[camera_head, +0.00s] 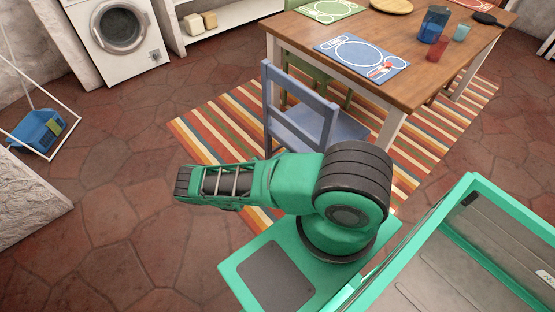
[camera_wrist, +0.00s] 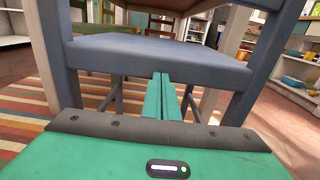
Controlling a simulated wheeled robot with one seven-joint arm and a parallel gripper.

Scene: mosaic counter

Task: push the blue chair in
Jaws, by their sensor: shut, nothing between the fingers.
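The blue chair (camera_head: 300,122) stands at the near long side of the wooden table (camera_head: 420,60), on a striped rug. Its slatted back faces me and its seat points toward the table; my arm hides its lower part in the head view. The gripper does not show in the head view.
A green chair (camera_head: 310,68) stands beyond the blue one. The table holds a blue placemat (camera_head: 372,50), cups and a plate. A blue dustpan (camera_head: 40,130) and a washing machine (camera_head: 118,30) are at left. Tiled floor (camera_head: 120,180) is clear at left.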

